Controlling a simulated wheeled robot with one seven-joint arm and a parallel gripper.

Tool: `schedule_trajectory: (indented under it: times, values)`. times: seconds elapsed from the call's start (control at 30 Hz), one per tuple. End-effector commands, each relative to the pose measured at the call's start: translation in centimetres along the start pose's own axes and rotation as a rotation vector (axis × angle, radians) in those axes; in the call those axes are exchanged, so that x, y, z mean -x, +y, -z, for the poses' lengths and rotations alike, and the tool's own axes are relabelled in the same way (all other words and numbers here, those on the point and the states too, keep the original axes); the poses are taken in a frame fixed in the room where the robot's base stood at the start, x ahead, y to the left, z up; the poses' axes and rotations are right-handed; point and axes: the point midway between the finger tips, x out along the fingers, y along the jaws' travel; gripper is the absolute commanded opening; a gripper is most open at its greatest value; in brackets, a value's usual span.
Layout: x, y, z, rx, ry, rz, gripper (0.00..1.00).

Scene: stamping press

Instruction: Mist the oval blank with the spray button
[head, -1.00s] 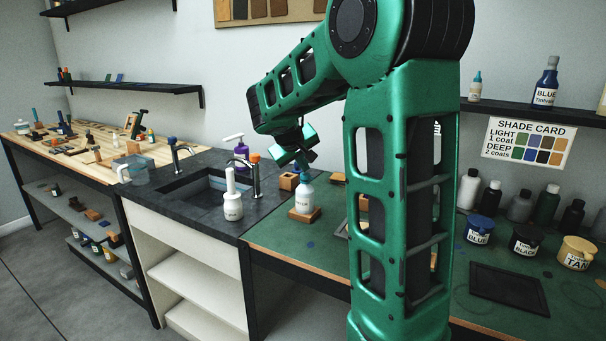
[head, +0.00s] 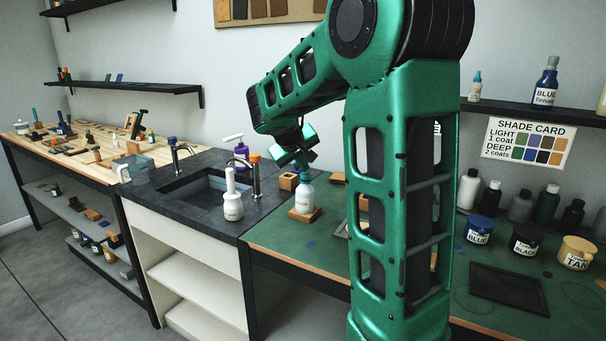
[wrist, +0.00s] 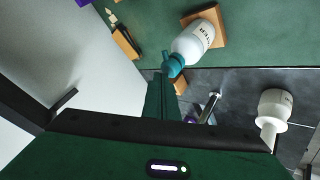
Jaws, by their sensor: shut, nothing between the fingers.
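A white bottle with a teal spray top (head: 305,195) stands on a small wooden block (head: 304,215) at the sink-side end of the green worktop. In the wrist view the bottle (wrist: 195,42) carries a label that seems to read WATER, and its teal top (wrist: 173,65) is beside my fingertips. My gripper (head: 301,166) is shut and empty, just above the bottle's top. It also shows in the wrist view (wrist: 161,84). I cannot tell whether the fingers touch the top. I cannot pick out the oval blank; my arm hides part of the worktop.
A small wooden block (head: 289,181) is close behind the spray bottle. Paint jars (head: 479,230) and a dark flat panel (head: 508,288) lie right of my arm.

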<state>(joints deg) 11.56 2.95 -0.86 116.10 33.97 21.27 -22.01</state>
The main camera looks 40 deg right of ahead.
Motion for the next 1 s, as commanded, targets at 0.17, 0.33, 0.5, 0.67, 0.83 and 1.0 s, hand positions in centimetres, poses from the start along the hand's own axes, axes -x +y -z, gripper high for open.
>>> schedule_trajectory:
  times: [0.17,0.33,0.5,0.67,0.83,1.0]
  values:
    - [-0.01,-0.03,-0.02,0.001,-0.001,0.000,0.00]
    - [-0.01,-0.04,-0.02,0.001,-0.001,0.001,0.00]
    - [-0.01,-0.05,-0.02,0.001,0.000,0.001,0.00]
    - [-0.16,-0.15,-0.26,0.001,-0.002,0.001,0.00]
    - [-0.43,-0.31,-0.69,0.000,-0.002,0.000,0.00]
    - [-0.50,-0.33,-0.80,0.000,-0.004,0.000,0.00]
